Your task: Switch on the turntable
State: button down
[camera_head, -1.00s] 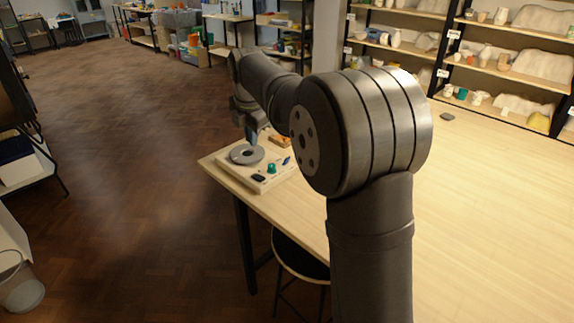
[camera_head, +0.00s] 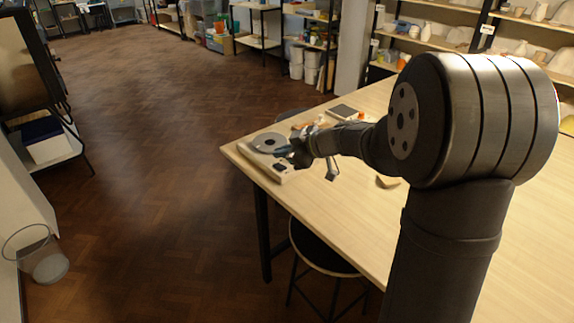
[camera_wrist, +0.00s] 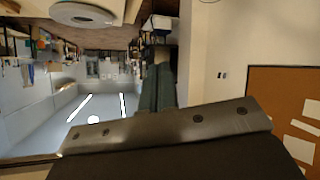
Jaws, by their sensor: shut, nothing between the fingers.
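The turntable is a pale board (camera_head: 246,155) with a grey round disc (camera_head: 269,142), near the table's far left corner. A small black part (camera_head: 279,166) shows on its near side. My gripper (camera_head: 284,152) is shut and empty, lying nearly level with its bluish tips pointing left over the board's right part, close to the disc. It hides the controls there, and I cannot tell whether it touches any. In the wrist view the shut fingers (camera_wrist: 160,70) point up the picture, and the disc (camera_wrist: 82,13) shows at the top left, partly cut off.
The wooden table (camera_head: 350,220) is mostly clear to the right. A flat dark-topped device (camera_head: 343,112) and small orange items (camera_head: 308,124) lie behind the gripper. A tan piece (camera_head: 387,182) lies beneath my arm. A stool (camera_head: 322,248) stands at the table's near edge.

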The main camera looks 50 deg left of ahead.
jog(key=w+d+f+m+t+y, duration=0.1)
jog(key=w+d+m+t+y, duration=0.1)
jog(key=w+d+m+t, duration=0.1)
jog(key=w+d+m, duration=0.1)
jog(key=w+m, duration=0.1)
jog(key=m, duration=0.1)
jog(key=shift+d+f+m+t, duration=0.25)
jog(key=shift+f+m+t, duration=0.05)
jog(key=shift+f+m, duration=0.1)
jog(key=shift+w+a, duration=0.1)
send_over(278, 165)
jog(key=d, duration=0.4)
notch_tip(278, 165, down, 4)
jog(key=shift+r, duration=0.15)
notch_tip(278, 165, down, 3)
jog(key=shift+f, duration=0.1)
jog(key=shift+d+f, duration=0.15)
jog(key=shift+f, duration=0.2)
jog(key=shift+d+f, duration=0.15)
jog(key=shift+f, duration=0.3)
jog(key=shift+r, duration=0.1)
